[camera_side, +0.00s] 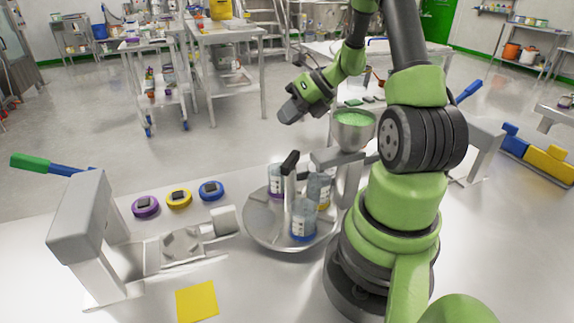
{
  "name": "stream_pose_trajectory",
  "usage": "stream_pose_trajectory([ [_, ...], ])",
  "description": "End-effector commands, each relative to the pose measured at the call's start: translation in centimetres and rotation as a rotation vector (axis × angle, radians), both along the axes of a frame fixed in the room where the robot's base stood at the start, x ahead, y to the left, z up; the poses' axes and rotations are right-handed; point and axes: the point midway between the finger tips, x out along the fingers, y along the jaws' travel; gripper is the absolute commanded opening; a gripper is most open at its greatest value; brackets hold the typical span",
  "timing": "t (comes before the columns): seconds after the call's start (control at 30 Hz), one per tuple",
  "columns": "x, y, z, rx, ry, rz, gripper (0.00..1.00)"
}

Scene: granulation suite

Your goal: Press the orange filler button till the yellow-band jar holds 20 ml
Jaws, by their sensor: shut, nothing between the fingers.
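The yellow-band jar (325,189) stands upright on a round metal turntable (262,239), at the right of a small group of jars. Its yellow band shows low on its side, and a blue-band jar (303,222) partly covers it. Its fill level is too small to tell. A filler hopper (354,137) with green contents stands above and behind the jars. I cannot make out an orange filler button; my arm hides part of the area around the filler. My gripper (288,114) is shut and empty, raised in the air left of the hopper and apart from the jars.
A third jar (276,181) stands at the turntable's left, by a dark-topped post (290,163). Purple (146,207), yellow (179,198) and blue (210,190) lids lie left of it. A grey press-like stand (85,225) and yellow note (197,301) are at left front.

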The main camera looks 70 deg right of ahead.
Motion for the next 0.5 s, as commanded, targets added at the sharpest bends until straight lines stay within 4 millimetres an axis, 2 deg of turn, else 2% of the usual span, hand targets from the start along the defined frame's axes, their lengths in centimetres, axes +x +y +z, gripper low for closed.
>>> stream_pose_trajectory([
  [0.23, 0.0, 0.1, -1.3, 0.003, 0.001, 0.003, 0.00],
  [0.5, 0.0, 0.1, -5.1, 0.004, 0.002, 0.003, 0.00],
])
